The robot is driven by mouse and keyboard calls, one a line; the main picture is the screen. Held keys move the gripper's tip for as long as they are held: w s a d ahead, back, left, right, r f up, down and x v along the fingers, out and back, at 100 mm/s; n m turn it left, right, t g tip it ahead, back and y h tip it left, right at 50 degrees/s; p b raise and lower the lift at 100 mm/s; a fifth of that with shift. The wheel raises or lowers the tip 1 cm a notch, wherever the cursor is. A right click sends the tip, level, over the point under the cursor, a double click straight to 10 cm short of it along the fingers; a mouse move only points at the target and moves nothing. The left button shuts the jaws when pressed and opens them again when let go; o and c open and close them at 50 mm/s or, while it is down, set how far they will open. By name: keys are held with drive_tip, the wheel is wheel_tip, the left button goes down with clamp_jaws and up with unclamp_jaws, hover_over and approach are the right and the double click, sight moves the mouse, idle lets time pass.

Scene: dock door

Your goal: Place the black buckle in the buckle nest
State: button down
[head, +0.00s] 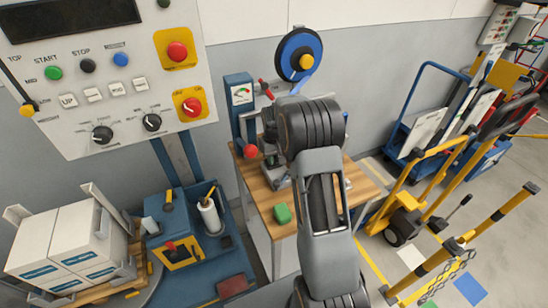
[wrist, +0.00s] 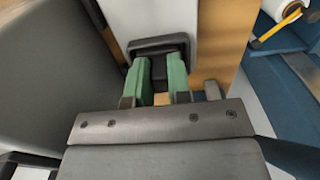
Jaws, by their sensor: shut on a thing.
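In the wrist view the two green fingers of my gripper (wrist: 159,80) are shut on the black buckle (wrist: 158,46). The buckle's dark frame sticks out beyond the fingertips, in front of a pale grey surface. I cannot tell whether it touches that surface. I cannot make out the buckle nest in either view.
A blue post with a gauge (head: 241,95) and a blue reel (head: 297,54) stand at the back. The control panel (head: 100,80) is left; a yellow pallet jack (head: 405,210) is right.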

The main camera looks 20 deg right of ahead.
drive_tip(key=shift+f, duration=0.1)
drive_tip(key=c, duration=1.5)
unclamp_jaws()
drive_tip(key=shift+f, duration=0.1)
drive_tip(key=o, duration=0.4)
drive_tip(key=shift+o, duration=0.2)
wheel_tip(320, 180, up, 12)
drive_tip(key=s+a+r+t, duration=0.1)
drive_tip(key=s+a+r, duration=0.25)
drive_tip(key=s, duration=0.25)
drive_tip(key=s+a+r+t, duration=0.1)
drive_tip(key=s+a+r, duration=0.2)
drive_tip(key=s+a, duration=0.15)
drive_tip(key=s+a+f+t, duration=0.1)
drive_tip(key=s, duration=0.6)
drive_tip(key=s+a+f+t, duration=0.1)
drive_tip(key=s+a+f, duration=0.1)
drive_tip(key=s, duration=0.5)
drive_tip(key=shift+f+b, duration=0.2)
drive_tip(key=shift+b, duration=0.2)
